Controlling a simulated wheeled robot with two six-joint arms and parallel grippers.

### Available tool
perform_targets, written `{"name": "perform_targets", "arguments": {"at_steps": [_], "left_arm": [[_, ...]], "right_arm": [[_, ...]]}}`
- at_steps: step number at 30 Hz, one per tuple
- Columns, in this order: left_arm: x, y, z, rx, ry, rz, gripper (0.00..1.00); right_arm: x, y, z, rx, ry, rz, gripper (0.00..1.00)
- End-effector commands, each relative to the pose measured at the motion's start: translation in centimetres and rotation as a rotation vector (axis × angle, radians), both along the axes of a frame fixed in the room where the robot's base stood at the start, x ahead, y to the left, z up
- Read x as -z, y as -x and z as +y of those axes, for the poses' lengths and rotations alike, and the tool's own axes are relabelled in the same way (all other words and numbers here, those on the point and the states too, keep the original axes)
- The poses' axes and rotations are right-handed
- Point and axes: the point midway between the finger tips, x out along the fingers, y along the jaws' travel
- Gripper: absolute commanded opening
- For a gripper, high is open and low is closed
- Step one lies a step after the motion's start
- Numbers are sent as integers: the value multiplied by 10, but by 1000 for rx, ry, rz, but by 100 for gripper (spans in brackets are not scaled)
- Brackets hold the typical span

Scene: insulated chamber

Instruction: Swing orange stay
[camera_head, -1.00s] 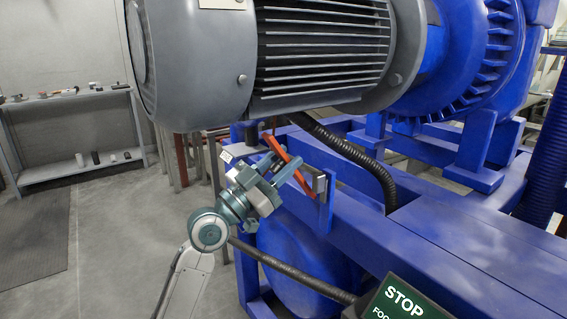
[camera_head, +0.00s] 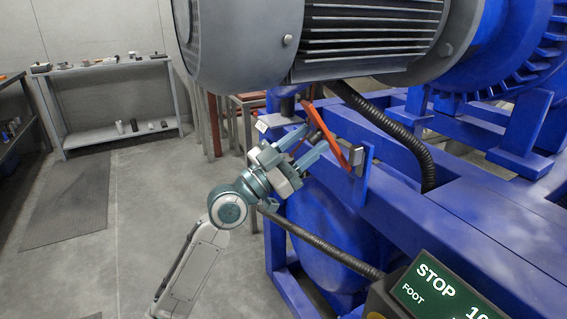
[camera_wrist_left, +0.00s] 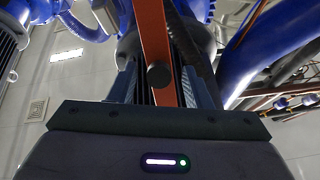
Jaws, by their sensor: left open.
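The orange stay (camera_head: 330,133) is a slim bar that slants down to the right under the grey motor, beside the blue frame. My left gripper (camera_head: 316,137) is at the stay, with its two blue-grey fingers apart. In the left wrist view the stay (camera_wrist_left: 154,30) runs between the open fingers (camera_wrist_left: 163,88), with a dark round knob on it. I cannot tell whether a finger touches the stay. My right gripper is not in view.
The grey motor (camera_head: 330,35) hangs just above my left gripper. The blue frame (camera_head: 430,190) and a black hose (camera_head: 405,145) lie to the right. A STOP panel (camera_head: 440,290) is at the lower right. Open floor (camera_head: 130,230) and a shelf (camera_head: 105,75) are on the left.

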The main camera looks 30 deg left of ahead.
Motion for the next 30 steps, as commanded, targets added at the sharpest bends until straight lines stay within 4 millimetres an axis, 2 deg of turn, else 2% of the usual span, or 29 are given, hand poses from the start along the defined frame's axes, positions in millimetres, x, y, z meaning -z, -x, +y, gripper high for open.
{"name": "perform_targets", "arguments": {"at_steps": [3,9,15,29,30], "left_arm": [[12,15,10,-1,-7,2,45],[25,35,23,1,-8,3,45],[32,48,32,-2,-5,3,45],[34,54,35,0,-1,-1,45],[35,54,35,0,-1,-1,39]], "right_arm": [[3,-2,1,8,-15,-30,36],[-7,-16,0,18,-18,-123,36],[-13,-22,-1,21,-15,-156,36],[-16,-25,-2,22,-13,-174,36],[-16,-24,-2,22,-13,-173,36]]}}
